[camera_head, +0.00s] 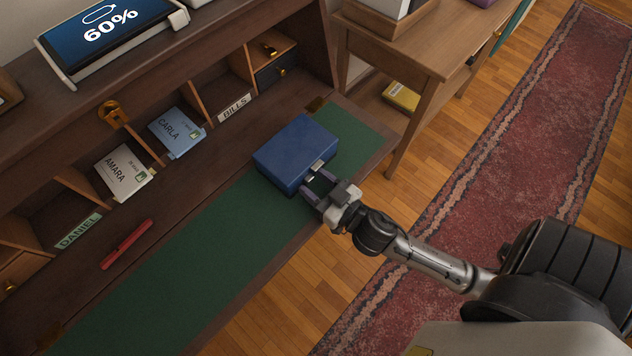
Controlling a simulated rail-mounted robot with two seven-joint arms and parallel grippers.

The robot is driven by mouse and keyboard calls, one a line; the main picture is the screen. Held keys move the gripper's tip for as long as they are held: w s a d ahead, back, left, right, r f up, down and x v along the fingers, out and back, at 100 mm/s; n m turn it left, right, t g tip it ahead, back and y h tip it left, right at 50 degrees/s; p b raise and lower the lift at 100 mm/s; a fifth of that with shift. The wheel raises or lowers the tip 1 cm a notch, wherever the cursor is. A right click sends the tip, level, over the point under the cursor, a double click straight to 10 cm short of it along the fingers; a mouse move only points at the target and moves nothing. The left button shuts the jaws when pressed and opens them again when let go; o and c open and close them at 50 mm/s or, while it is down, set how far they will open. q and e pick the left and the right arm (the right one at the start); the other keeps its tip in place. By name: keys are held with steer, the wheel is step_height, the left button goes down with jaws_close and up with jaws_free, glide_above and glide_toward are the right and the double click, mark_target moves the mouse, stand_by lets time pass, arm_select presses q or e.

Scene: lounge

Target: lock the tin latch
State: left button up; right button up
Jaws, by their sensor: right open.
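A blue tin (297,150) with its lid down sits on the green desk mat toward the right end of the desk. A small silver latch (314,169) is on the tin's front side, facing my right arm. My right gripper (314,184) is open, with its fingertips close by the latch at the tin's front. I cannot tell whether a finger touches the latch, or whether the latch is fastened. My left gripper is not in view.
The green mat (185,255) is clear to the left of the tin. A red pen-like object (126,244) lies near pigeonholes with envelopes marked AMARA (122,172) and CARLA (176,132). A wooden side table (415,45) stands beyond the desk's right end.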

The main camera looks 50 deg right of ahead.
steer(key=shift+c, duration=0.3)
jaws_close()
stand_by(0.3)
